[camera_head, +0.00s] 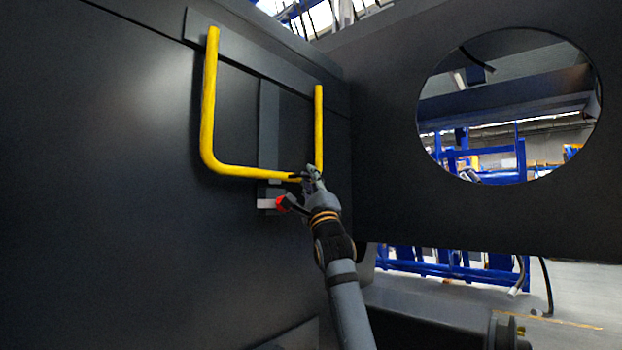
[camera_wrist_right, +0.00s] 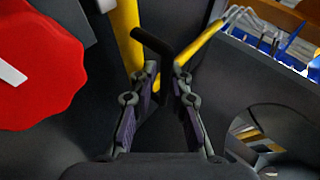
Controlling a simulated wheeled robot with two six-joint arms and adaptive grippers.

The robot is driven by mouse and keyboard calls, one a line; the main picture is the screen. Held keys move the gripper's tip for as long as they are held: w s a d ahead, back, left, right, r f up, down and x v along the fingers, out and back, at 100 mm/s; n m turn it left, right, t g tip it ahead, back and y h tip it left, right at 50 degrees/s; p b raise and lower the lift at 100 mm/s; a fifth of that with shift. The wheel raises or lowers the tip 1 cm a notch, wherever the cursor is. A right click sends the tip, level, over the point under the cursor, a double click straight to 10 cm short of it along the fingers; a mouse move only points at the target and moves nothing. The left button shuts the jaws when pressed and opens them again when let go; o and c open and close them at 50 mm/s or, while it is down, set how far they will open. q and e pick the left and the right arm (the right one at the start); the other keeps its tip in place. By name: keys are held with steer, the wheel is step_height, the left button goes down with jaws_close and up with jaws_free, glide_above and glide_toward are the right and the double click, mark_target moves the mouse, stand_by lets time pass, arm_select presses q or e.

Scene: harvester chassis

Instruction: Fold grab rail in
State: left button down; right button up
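The yellow U-shaped grab rail (camera_head: 250,172) is mounted on the dark chassis panel. Its two legs run upward and its crossbar lies low; it also shows in the right wrist view (camera_wrist_right: 126,35). My right gripper (camera_head: 308,176) is at the rail's lower right corner. In the right wrist view its fingers (camera_wrist_right: 166,72) stand apart, with a dark bent rod (camera_wrist_right: 166,46) between the tips. I cannot tell whether the fingers touch the rail. A red knob (camera_head: 282,203) sits just below the crossbar and appears large in the wrist view (camera_wrist_right: 38,62). My left gripper is out of view.
A dark wall with a large round opening (camera_head: 430,205) stands to the right. Blue racks (camera_head: 440,268) are beyond it. A dark block (camera_head: 430,312) lies low beside my right arm. The space in front of the left panel is clear.

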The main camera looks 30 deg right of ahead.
steer(key=v, duration=1.2)
steer(key=shift+a, duration=0.1)
